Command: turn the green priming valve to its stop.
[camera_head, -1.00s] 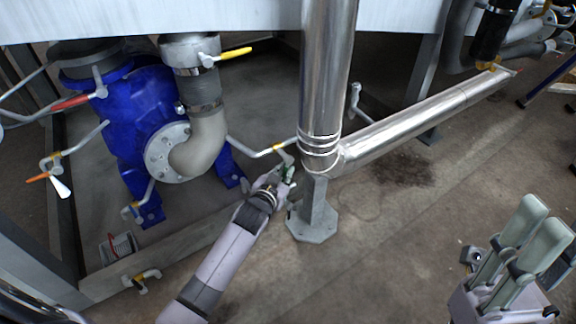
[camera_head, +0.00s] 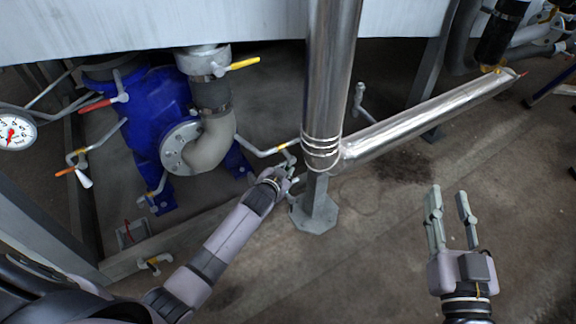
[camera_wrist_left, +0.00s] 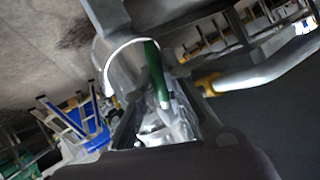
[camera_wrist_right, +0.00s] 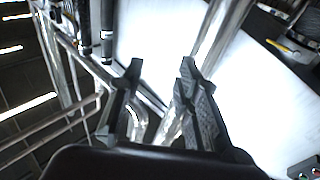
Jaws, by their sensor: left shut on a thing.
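The green valve handle (camera_wrist_left: 157,75) shows in the left wrist view as a narrow green lever between the fingers. My left gripper (camera_head: 287,174) is shut on it at the valve on the thin pipe, just left of the steel column. In the head view my fingers mostly hide the handle, so its exact angle is unclear. My right gripper (camera_head: 450,196) is open and empty over the bare floor at the right. Its two fingers point up in the picture and also show apart in the right wrist view (camera_wrist_right: 158,75).
The thick steel column (camera_head: 328,80) stands close right of my left gripper. A silver pipe (camera_head: 420,120) runs from it to the upper right. A blue pump (camera_head: 150,130) with red and yellow levers stands left. A gauge (camera_head: 14,131) is at the far left.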

